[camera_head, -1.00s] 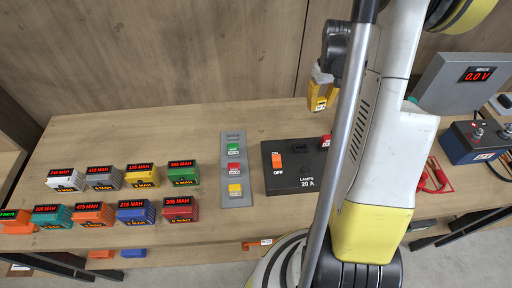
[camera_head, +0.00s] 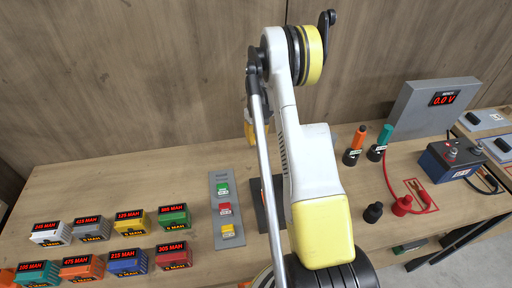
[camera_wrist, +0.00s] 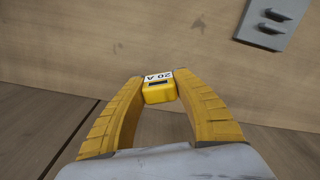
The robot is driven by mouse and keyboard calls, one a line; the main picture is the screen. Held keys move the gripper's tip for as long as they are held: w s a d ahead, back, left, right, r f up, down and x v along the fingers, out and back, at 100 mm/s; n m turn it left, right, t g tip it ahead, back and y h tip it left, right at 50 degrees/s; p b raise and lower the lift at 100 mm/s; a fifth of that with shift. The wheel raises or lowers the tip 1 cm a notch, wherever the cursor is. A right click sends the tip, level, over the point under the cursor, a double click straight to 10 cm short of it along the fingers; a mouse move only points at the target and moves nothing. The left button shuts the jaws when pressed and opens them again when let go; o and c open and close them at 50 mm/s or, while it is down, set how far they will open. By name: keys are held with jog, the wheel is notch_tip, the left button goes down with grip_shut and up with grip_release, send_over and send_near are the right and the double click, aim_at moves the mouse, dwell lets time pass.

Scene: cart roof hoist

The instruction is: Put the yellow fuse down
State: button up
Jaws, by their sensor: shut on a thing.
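My gripper (camera_wrist: 159,95) is shut on the yellow fuse (camera_wrist: 159,92), which sits between the two yellow fingertips with its white "20 A" label showing in the wrist view. In the head view my gripper (camera_head: 249,128) hangs behind my arm, above the back of the table; the fuse is hard to make out there. A grey fuse rack (camera_head: 232,242) lies in front of it on the table, with a green fuse (camera_head: 222,189), a red fuse (camera_head: 225,209) and another yellow fuse (camera_head: 228,231). The rack's far end looks empty.
A dark panel (camera_head: 258,205) right of the rack is mostly hidden by my arm. Several coloured battery blocks (camera_head: 130,225) stand at left. Upright orange (camera_head: 355,145) and teal (camera_head: 380,143) tools, a voltmeter box (camera_head: 425,105) and a blue battery (camera_head: 450,160) are at right.

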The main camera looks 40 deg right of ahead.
jog(key=shift+w+a+f, duration=0.1)
jog(key=shift+w+f, duration=0.05)
jog(key=shift+f, duration=1.95)
jog(key=shift+f+b, duration=0.2)
jog(key=shift+b, duration=0.25)
jog(key=o, duration=1.1)
jog(key=shift+r, duration=0.1)
